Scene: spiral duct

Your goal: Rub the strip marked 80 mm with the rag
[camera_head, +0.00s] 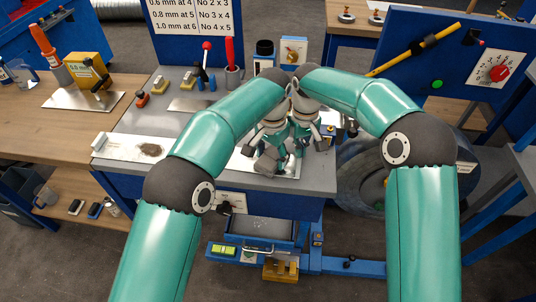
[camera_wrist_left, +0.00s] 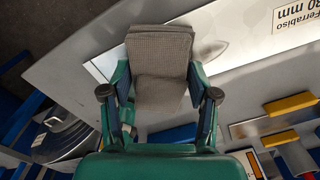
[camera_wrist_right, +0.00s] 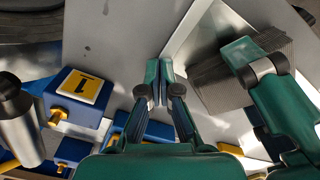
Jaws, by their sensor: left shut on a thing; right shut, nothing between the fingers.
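In the left wrist view the strip (camera_wrist_left: 245,38) bears a label reading 80 mm, and a greyish smudge shows beside the rag. My left gripper (camera_wrist_left: 160,98) is shut on the grey ribbed rag (camera_wrist_left: 160,48), held over the strip's end away from the label. I cannot tell whether the rag touches it. The rag also shows in the right wrist view (camera_wrist_right: 215,85). My right gripper (camera_wrist_right: 160,92) is shut and empty, close to the rag.
A blue block marked 1 (camera_wrist_right: 76,95) stands near my right gripper. Yellow-topped blocks (camera_head: 157,82) and a red-handled tool (camera_head: 230,55) stand farther back. A blue panel with a dial (camera_head: 492,72) rises at the right.

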